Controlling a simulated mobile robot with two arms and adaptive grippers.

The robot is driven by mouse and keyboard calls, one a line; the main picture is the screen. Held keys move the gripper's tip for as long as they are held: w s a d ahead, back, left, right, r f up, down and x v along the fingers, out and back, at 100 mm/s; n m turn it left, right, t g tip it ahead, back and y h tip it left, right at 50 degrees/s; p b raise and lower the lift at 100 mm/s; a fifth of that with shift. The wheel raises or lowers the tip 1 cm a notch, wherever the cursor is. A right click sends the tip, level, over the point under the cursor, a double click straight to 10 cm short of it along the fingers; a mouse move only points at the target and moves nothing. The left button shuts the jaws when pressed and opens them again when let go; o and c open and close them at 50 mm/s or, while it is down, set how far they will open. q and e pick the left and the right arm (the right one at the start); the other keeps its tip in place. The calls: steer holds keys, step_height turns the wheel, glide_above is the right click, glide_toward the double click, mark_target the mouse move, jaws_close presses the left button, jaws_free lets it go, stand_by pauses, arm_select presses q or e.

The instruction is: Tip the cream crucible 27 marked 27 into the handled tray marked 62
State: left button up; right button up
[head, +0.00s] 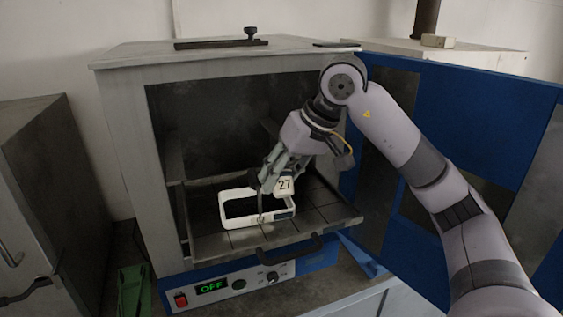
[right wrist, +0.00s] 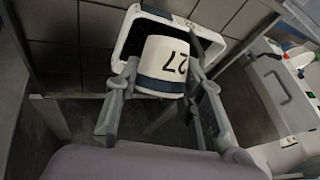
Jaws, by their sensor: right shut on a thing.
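The cream crucible 27 (head: 285,184) is in my right gripper (head: 268,184), over the tray's right part. In the right wrist view the crucible (right wrist: 164,58) shows its black 27 turned on its side and a dark band, with a finger of the gripper (right wrist: 160,75) on each side. It looks tilted; its contents are hidden. The white handled tray (head: 228,220) sits on the oven's shelf, with a dark interior and a dark label too small to read. It also shows behind the crucible in the right wrist view (right wrist: 127,30). My left gripper is not in view.
The oven (head: 125,130) stands open around the tray, its blue door (head: 470,115) swung to the right beside my right arm. The tiled shelf (head: 325,205) has a dark front handle (head: 290,252) and bare room right of the tray. A control panel (head: 235,283) reads OFF.

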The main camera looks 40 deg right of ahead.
steer(key=shift+w+m+g+y+p, duration=0.1)
steer(key=shift+m+g+y+p, duration=0.25)
steer(key=shift+g+p, duration=1.6)
steer(key=shift+f+t+y+p, duration=0.15)
steer(key=shift+t+y+p, duration=0.15)
steer(key=shift+p, duration=0.4)
steer(key=shift+w+f+g+y, duration=0.1)
steer(key=shift+f+g+y, duration=0.2)
steer(key=shift+g, duration=0.65)
steer(key=shift+w+d+f+m+g, duration=0.15)
steer(key=shift+m+g, duration=0.1)
steer(key=shift+g, duration=0.15)
steer(key=shift+w+f+g+y, duration=0.2)
steer(key=shift+w+g+y, duration=0.05)
steer(key=shift+w+g, duration=0.35)
steer(key=shift+s+r+m+g+y, duration=0.1)
steer(key=shift+s+m+g+y, duration=0.2)
steer(key=shift+g, duration=0.5)
steer(key=shift+w+d+g+y, duration=0.1)
steer(key=shift+w+g+y, duration=0.35)
steer(key=shift+g, duration=0.15)
steer(key=shift+s+g, duration=0.15)
steer(key=shift+g, duration=0.25)
steer(key=shift+w+m, duration=0.2)
steer(key=shift+m, duration=0.1)
